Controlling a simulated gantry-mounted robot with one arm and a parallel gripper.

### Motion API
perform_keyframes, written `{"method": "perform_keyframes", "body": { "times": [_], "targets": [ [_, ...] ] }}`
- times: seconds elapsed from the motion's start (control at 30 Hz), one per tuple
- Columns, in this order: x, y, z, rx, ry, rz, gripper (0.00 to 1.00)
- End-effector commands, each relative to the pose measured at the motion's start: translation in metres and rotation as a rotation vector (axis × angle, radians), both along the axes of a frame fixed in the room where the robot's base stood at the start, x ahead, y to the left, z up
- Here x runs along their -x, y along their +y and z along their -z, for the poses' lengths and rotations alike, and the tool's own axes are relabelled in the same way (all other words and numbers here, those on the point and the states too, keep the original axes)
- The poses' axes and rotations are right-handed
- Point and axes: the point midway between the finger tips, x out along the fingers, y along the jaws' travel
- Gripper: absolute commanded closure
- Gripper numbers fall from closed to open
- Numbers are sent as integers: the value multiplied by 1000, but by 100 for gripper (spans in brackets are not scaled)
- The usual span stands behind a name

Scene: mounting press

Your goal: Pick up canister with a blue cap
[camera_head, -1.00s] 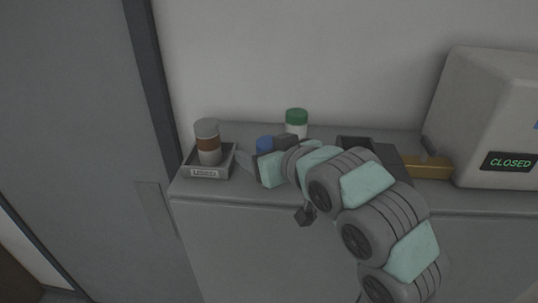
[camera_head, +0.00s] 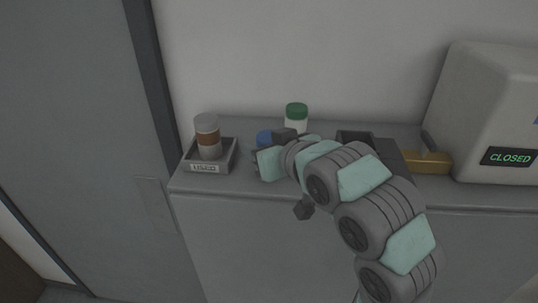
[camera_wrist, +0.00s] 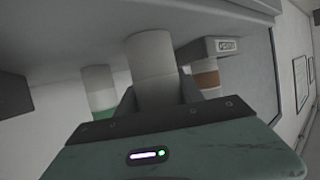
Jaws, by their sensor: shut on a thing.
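The canister with a blue cap (camera_head: 264,137) stands on the grey counter, mostly hidden behind my gripper (camera_head: 258,156) in the head view. In the wrist view, which appears upside down, its pale body (camera_wrist: 152,55) sits between the two fingers of my gripper (camera_wrist: 158,92). The fingers are shut on it. Its blue cap is hidden there. I cannot tell from these frames whether its base has left the counter.
A green-capped white canister (camera_head: 296,118) stands just behind and right. A brown-banded canister (camera_head: 208,138) stands in a labelled grey tray (camera_head: 204,168) to the left. The press (camera_head: 490,105), reading CLOSED, and a dark block (camera_head: 357,138) are on the right.

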Motion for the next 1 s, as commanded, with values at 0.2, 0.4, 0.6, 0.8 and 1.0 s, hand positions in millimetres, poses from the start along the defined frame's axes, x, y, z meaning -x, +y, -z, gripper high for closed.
{"method": "perform_keyframes", "body": {
  "times": [0.2, 0.4, 0.6, 0.8, 1.0],
  "targets": [
    [0, 0, 0, 0, 0, 0, 100],
    [0, 0, 0, 0, 0, 0, 100],
    [0, 0, -4, -1, -2, 0, 100],
    [-1, -1, -20, -3, -4, 1, 100],
    [0, 0, -59, 2, -8, 0, 100]
  ]
}}
